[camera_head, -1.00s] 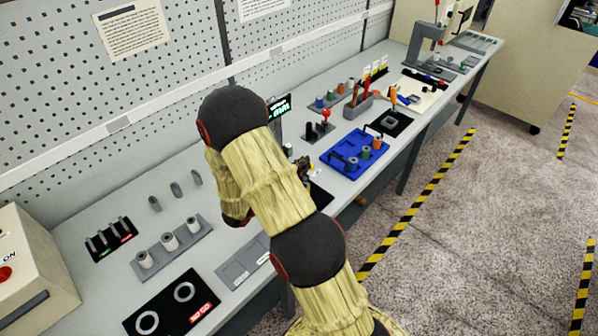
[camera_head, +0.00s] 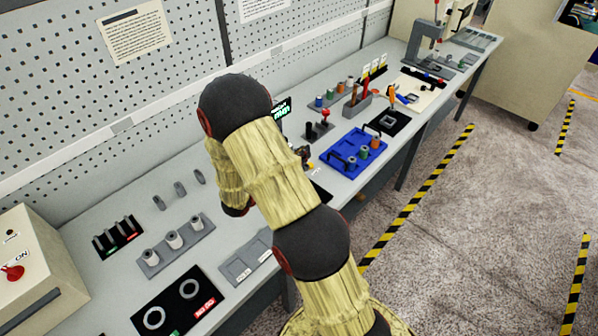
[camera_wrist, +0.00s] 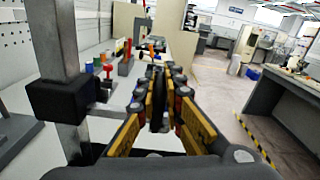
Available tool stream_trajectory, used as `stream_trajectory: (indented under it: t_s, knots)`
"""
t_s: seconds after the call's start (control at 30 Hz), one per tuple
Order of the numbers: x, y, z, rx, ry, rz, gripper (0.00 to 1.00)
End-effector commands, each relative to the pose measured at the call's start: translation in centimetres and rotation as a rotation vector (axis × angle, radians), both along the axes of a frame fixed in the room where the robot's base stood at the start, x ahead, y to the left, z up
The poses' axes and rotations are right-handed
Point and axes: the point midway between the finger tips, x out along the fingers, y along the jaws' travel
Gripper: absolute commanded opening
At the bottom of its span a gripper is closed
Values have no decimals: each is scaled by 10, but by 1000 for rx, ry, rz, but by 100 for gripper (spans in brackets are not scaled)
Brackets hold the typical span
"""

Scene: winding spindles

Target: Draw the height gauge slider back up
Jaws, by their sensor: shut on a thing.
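The height gauge shows in the wrist view as an upright steel column (camera_wrist: 60,45) with a black slider block (camera_wrist: 60,98) around it, at the left. A short grey arm (camera_wrist: 104,112) reaches from the block towards my fingers. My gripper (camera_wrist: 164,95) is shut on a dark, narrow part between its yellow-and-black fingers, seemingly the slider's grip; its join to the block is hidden. In the head view my arm covers most of the gauge; only its green-digit display (camera_head: 282,110) and a bit of my gripper (camera_head: 305,157) show.
A blue tray (camera_head: 342,165) with spools and a small stand with a red-knobbed lever (camera_head: 325,116) are just right of the gauge. A perforated wall (camera_head: 180,70) runs behind the bench. Grey holders with spindles (camera_head: 174,242) lie on the left. The floor in front is open.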

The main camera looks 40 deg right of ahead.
Motion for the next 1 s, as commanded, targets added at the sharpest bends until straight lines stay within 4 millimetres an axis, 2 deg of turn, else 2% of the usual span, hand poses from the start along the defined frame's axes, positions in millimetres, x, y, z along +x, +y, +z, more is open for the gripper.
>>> stream_trajectory:
  t_s: [1.0]
  knots:
    - [0, 0, 58, -2, -1, -1, 0]
